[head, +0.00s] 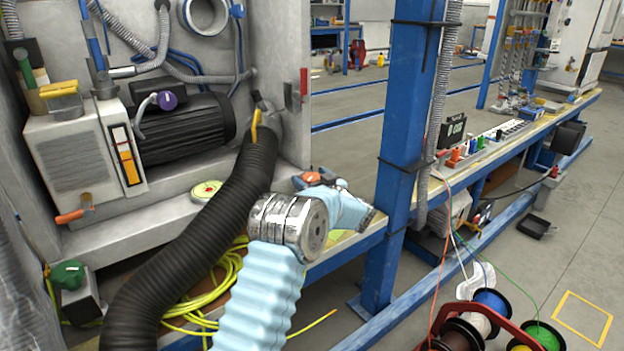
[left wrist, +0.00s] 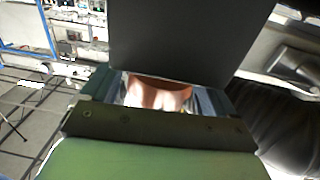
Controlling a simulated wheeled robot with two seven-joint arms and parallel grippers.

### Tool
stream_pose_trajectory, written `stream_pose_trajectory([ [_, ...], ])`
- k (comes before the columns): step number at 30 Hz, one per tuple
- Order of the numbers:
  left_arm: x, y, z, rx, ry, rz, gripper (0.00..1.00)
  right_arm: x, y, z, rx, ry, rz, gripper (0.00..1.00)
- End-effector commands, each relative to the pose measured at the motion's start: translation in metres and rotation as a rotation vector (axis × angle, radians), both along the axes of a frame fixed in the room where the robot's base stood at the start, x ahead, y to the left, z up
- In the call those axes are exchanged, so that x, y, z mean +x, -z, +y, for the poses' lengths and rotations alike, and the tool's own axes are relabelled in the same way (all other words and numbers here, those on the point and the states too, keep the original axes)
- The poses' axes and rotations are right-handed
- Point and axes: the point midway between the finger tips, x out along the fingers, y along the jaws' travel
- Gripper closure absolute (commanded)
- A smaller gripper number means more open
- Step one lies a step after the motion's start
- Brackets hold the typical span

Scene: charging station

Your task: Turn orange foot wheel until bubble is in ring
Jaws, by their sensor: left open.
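My left arm in a pale blue sleeve reaches in at the bottom middle of the head view. My left gripper (head: 348,208) is beyond its metal wrist joint, at the front edge of the grey bench; its fingertips are hard to make out. An orange part, which looks like the foot wheel (head: 312,178), shows just behind the hand, partly hidden. In the left wrist view a lobed orange piece (left wrist: 158,92) shows in the gap between the open jaws; I cannot tell whether they touch it. A round yellow-green disc, probably the bubble level (head: 206,190), lies to the left; its bubble cannot be made out.
A thick black hose (head: 205,240) runs close left of my arm. A blue post (head: 398,150) stands right of the hand. A grey box with an orange handle (head: 76,214) is at the left. Cable reels (head: 490,305) stand at the bottom right.

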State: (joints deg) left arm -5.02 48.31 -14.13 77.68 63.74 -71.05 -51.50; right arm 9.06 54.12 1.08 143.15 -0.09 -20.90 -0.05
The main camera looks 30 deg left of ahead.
Motion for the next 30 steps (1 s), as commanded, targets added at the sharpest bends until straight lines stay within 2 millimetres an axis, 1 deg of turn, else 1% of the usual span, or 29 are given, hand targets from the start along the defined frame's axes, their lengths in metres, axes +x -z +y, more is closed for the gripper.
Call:
stream_pose_trajectory([
  [4, -0.002, 0.0, -0.005, 0.0, 0.001, 0.0, 0.12, 0.0, 0.0, 0.0, 0.0, 0.0, 0.0, 0.55],
  [7, -0.007, 0.0, -0.017, -0.001, 0.003, 0.0, 0.12, 0.0, 0.002, 0.0, -0.001, 0.0, -0.001, 0.55],
  [11, -0.02, 0.0, -0.044, 0.0, 0.004, 0.0, 0.12, 0.001, 0.004, -0.001, -0.002, 0.002, -0.001, 0.55],
  [15, -0.036, 0.001, -0.076, 0.0, 0.005, 0.001, 0.12, 0.001, 0.006, -0.002, -0.003, 0.004, -0.001, 0.55],
  [18, -0.046, 0.0, -0.096, -0.001, 0.004, 0.0, 0.12, 0.001, 0.007, -0.002, -0.003, 0.004, -0.002, 0.55],
  [21, -0.053, 0.0, -0.11, 0.0, 0.003, 0.0, 0.12, 0.001, 0.008, -0.003, -0.004, 0.004, -0.002, 0.55],
  [25, -0.059, 0.001, -0.121, 0.0, 0.001, 0.001, 0.12, 0.001, 0.008, -0.003, -0.004, 0.006, -0.003, 0.55],
  [30, -0.061, 0.0, -0.124, 0.0, 0.0, 0.0, 0.12, 0.001, 0.008, -0.003, -0.004, 0.006, -0.003, 0.55],
])
